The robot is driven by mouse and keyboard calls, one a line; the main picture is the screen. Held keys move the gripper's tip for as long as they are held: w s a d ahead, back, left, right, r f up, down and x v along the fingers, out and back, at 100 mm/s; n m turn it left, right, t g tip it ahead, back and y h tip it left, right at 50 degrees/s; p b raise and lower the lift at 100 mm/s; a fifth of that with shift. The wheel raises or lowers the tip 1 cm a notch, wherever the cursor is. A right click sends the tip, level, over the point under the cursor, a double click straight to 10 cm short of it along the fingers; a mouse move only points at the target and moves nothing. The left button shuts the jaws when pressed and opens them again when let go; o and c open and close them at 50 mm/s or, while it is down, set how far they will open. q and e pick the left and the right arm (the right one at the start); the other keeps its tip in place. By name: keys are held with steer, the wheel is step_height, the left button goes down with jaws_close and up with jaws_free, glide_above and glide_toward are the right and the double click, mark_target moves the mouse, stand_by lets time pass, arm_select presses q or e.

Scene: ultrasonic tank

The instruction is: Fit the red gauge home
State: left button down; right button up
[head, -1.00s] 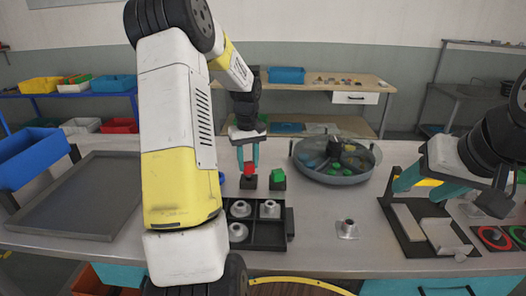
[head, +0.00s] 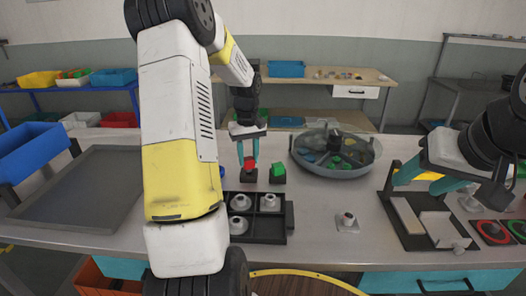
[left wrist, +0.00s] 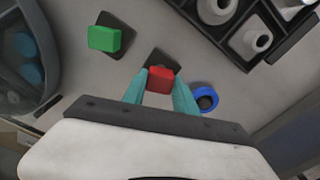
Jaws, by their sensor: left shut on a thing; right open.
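The red gauge (head: 250,165) is a small red block at a dark square base (head: 249,177) on the table. My left gripper (head: 248,160) is shut on the red gauge from above. In the left wrist view the red gauge (left wrist: 160,79) sits between the two teal fingertips (left wrist: 160,84), over its dark base (left wrist: 162,59). I cannot tell whether it is fully seated. A green block (head: 278,169) stands on a like base just right of it. My right gripper (head: 428,181) is open above the dark tray with pale blocks at the right.
A black compartment tray (head: 270,233) with several grey flanged parts lies in front of the red gauge. A round grey tank (head: 345,174) stands behind right. A blue ring (left wrist: 205,98) lies close beside the gripper. A single flanged part (head: 347,222) stands on clear table.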

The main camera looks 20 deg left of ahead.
arm_select(q)
steer(key=shift+f, duration=1.05)
stand_by(2.3)
steer(key=c, duration=0.9)
jaws_free()
step_height(320, 180, up, 7)
steer(key=shift+f, duration=0.2)
steer(key=shift+r, duration=0.6)
